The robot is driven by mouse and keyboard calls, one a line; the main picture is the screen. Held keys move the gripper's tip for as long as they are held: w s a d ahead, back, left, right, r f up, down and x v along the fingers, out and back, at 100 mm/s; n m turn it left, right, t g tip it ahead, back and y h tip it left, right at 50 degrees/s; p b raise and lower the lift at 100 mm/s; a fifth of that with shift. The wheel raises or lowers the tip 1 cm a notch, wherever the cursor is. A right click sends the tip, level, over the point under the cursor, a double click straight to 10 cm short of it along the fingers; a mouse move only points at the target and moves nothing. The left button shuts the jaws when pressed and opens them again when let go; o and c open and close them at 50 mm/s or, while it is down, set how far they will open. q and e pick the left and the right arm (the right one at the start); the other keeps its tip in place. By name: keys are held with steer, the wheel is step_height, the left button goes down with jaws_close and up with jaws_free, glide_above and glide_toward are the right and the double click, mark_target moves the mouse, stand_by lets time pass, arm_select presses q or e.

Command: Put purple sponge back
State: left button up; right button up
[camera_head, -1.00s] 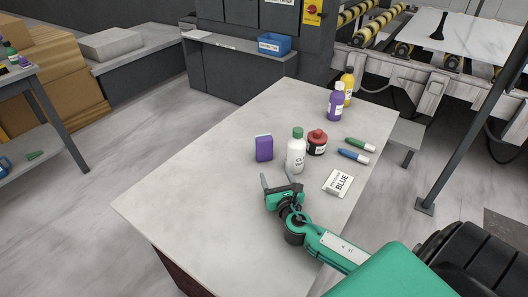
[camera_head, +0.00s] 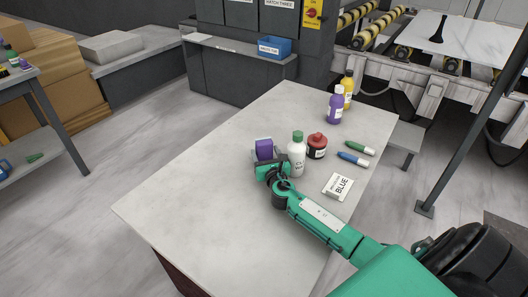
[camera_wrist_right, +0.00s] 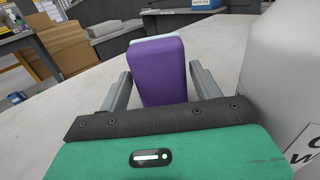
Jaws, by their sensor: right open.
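The purple sponge (camera_head: 264,147) stands upright on the stone slab table (camera_head: 190,190), left of the white bottle with a green cap (camera_head: 297,155). My right gripper (camera_head: 268,161) is at the sponge's near side. In the right wrist view the sponge (camera_wrist_right: 161,72) stands between the two open fingers of my right gripper (camera_wrist_right: 160,88), with gaps beside it. A pale layer shows along its top edge. The sponge's lower part is hidden by the gripper in the head view. My left gripper is not in view.
The white bottle is close to my right gripper's right side (camera_wrist_right: 285,80). Purple (camera_head: 335,105) and yellow bottles (camera_head: 347,88) stand behind. The table's left is clear.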

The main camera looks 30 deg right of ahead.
steer(key=shift+w+d, duration=0.15)
steer(key=shift+w, duration=0.25)
steer(key=c, duration=0.7)
steer(key=shift+c, duration=0.2)
